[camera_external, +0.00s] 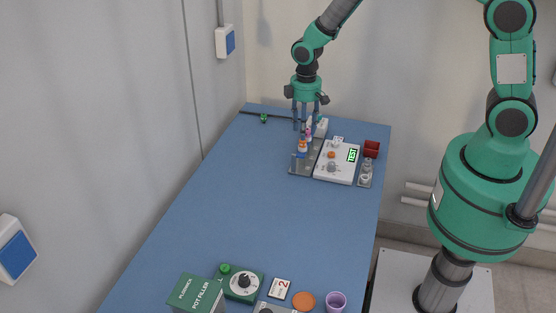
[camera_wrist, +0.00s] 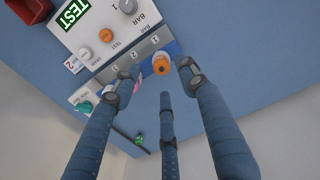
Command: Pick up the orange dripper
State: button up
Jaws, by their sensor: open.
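The orange dripper (camera_external: 302,148) stands in the grey rack at the far end of the blue table. In the wrist view the dripper (camera_wrist: 161,66) shows an orange body with a white top. My gripper (camera_external: 306,125) is above the rack, close to the dripper. In the wrist view my gripper (camera_wrist: 157,88) has its fingers spread, with the dripper near the gap between the upper two fingertips. Nothing is held. I cannot tell whether any finger touches the dripper.
The grey rack (camera_external: 299,168) also holds a pink item (camera_wrist: 139,86), partly hidden by a finger. A white test unit (camera_external: 323,175) with knobs and a green TEST display is beside it. A red box (camera_external: 371,148) is at the right edge. The table's middle (camera_external: 250,205) is clear.

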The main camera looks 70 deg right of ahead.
aim_at(303, 144)
jog(key=shift+w+a+f, duration=0.1)
jog(key=shift+f, duration=2.25)
jog(key=shift+c, duration=0.5)
jog(key=c, duration=0.8)
